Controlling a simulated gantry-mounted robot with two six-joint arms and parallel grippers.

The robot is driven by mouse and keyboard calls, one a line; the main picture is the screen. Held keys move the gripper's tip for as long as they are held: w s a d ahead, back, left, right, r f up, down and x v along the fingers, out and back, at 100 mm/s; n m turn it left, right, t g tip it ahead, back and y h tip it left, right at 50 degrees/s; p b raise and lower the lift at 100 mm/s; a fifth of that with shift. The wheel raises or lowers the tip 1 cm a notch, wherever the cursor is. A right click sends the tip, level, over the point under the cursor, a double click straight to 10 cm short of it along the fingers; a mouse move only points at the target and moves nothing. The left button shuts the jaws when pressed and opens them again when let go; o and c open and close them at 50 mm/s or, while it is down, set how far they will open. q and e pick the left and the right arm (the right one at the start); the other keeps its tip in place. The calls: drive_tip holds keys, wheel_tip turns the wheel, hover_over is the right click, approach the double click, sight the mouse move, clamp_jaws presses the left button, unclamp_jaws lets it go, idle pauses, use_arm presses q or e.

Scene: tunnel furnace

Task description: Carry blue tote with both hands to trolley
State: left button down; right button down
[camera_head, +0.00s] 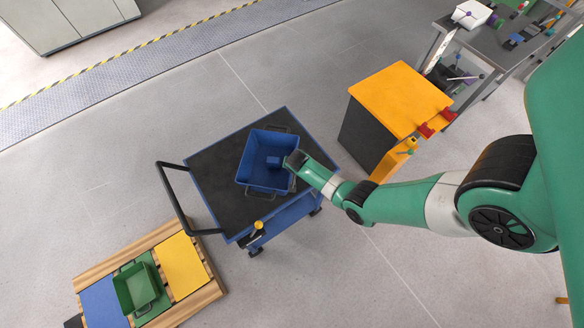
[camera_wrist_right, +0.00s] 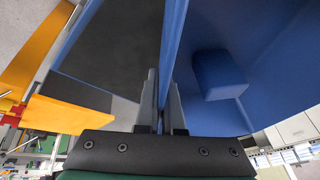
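The blue tote (camera_head: 248,178) sits on the black top of the trolley (camera_head: 215,165), toward its right half, with a small blue block (camera_head: 273,162) inside. My right gripper (camera_head: 292,163) is at the tote's right wall. In the right wrist view, the fingers of that gripper (camera_wrist_right: 164,105) lie close on both sides of the thin blue wall (camera_wrist_right: 172,45), shut on it. The block also shows there (camera_wrist_right: 218,75). The trolley has a black handle (camera_head: 174,198) on its left side. My left gripper is not in view.
A wooden pallet (camera_head: 212,288) with blue, green and yellow panels and a green tote (camera_head: 137,287) lies at the lower left. An orange-topped cabinet (camera_head: 400,97) stands right of the trolley. A cluttered workbench (camera_head: 490,45) is at the upper right. Open floor lies behind the trolley.

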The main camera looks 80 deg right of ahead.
drive_tip(key=b+x, duration=0.1)
drive_tip(key=x, duration=0.1)
drive_tip(key=b+x, duration=0.1)
drive_tip(key=b, duration=0.1)
drive_tip(key=shift+w+a+f+b, duration=0.1)
drive_tip(key=shift+a+f+b, duration=0.15)
drive_tip(key=shift+f, duration=0.45)
drive_tip(key=c, duration=1)
unclamp_jaws()
drive_tip(key=shift+c, duration=0.2)
drive_tip(key=p+v, duration=1.2)
